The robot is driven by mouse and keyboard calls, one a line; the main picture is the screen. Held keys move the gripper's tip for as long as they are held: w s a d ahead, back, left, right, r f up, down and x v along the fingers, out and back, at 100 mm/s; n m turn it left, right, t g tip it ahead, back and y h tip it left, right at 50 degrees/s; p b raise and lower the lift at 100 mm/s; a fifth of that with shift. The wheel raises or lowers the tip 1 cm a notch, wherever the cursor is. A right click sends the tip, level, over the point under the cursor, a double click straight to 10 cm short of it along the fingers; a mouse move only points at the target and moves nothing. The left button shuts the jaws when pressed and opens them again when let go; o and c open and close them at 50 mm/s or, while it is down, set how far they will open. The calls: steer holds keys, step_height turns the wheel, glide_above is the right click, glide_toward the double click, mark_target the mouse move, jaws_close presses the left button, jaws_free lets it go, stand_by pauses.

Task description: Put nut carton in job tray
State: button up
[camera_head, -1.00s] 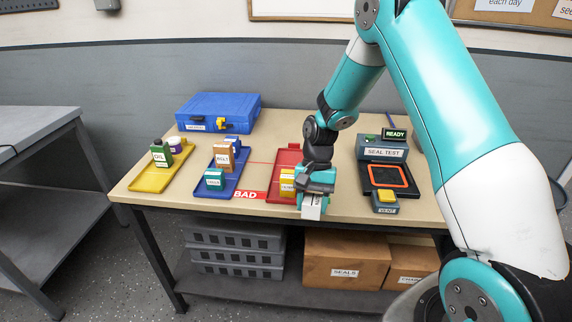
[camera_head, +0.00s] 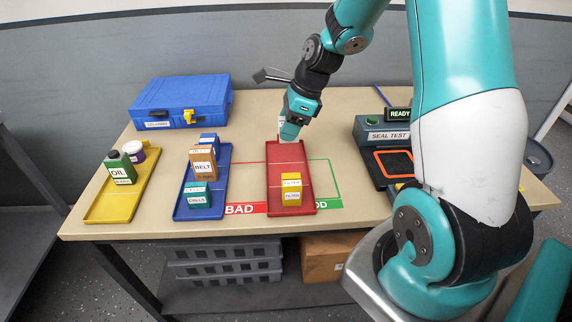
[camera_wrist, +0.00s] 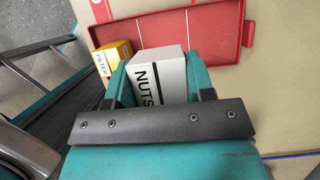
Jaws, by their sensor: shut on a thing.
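My gripper (camera_head: 291,133) is shut on the white nut carton (camera_wrist: 159,78), marked NUTS in the wrist view; the teal fingers grip its two sides. In the head view only a sliver of the carton (camera_head: 282,126) shows beside the fingers. They are at the far end of the red tray (camera_head: 285,166). The wrist view also shows this tray (camera_wrist: 215,52), beyond the carton. I cannot tell whether the carton touches it. A yellow FILTER box (camera_head: 291,188) stands at the tray's near end. No tray carries a readable job label.
A blue tray (camera_head: 180,213) holds the belt box (camera_head: 203,163), a teal box (camera_head: 196,195) and a blue box. A yellow tray (camera_head: 101,207) holds an oil bottle (camera_head: 120,167) and a jar. A blue case (camera_head: 181,100) stands behind; the seal tester (camera_head: 383,135) is at right.

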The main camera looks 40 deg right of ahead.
step_height(320, 180, down, 12)
steer(key=shift+r, duration=0.1)
stand_by(0.4)
steer(key=shift+s+f, duration=0.1)
steer(key=shift+f, duration=0.1)
steer(key=o, duration=1)
steer(key=shift+o, duration=0.2)
steer(key=shift+r, duration=0.15)
